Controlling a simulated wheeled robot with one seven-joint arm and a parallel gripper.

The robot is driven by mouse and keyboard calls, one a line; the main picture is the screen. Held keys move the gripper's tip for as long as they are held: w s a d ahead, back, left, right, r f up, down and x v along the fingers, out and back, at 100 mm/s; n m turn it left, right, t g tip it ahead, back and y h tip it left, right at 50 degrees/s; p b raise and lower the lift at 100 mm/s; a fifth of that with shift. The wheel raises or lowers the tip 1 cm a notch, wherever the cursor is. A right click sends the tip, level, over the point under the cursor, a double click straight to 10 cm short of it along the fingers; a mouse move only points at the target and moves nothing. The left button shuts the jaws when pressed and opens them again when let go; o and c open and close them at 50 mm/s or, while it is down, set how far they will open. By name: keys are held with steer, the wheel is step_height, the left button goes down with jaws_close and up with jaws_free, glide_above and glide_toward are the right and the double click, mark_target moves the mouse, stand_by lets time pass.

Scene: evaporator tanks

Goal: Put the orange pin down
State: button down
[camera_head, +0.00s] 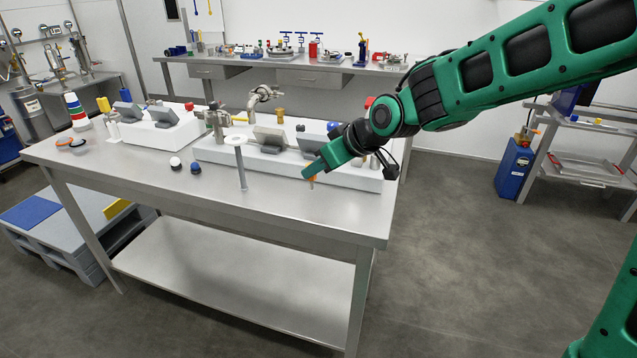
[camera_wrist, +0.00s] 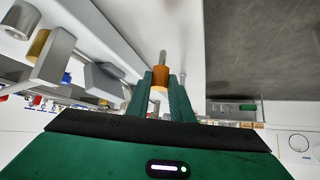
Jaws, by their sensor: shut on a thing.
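The orange pin (camera_wrist: 160,78) has an orange body with a thin metal tip. My gripper (camera_wrist: 167,84) is shut on the orange body, and the metal tip (camera_wrist: 162,57) sticks out past the fingers. In the head view my gripper (camera_head: 309,174) is over the right part of the steel table, in front of the white base block. A small orange bit of the pin (camera_head: 312,180) shows just below the fingers. I cannot tell whether the pin touches the table top.
The steel table (camera_head: 290,205) has bare top along its front edge. White blocks (camera_head: 225,152) carrying grey panels and fittings stand behind my gripper. A thin upright post with a white disc (camera_head: 241,165) stands to the left. A white ball and a blue ball (camera_head: 196,168) lie further left.

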steer(key=shift+w+d+f, duration=0.1)
steer(key=shift+d+f, duration=0.05)
steer(key=shift+f, duration=1.95)
steer(key=c, duration=1.6)
jaws_free()
steer(key=shift+f, duration=0.1)
steer(key=shift+o, duration=0.2)
steer(key=v, duration=1.2)
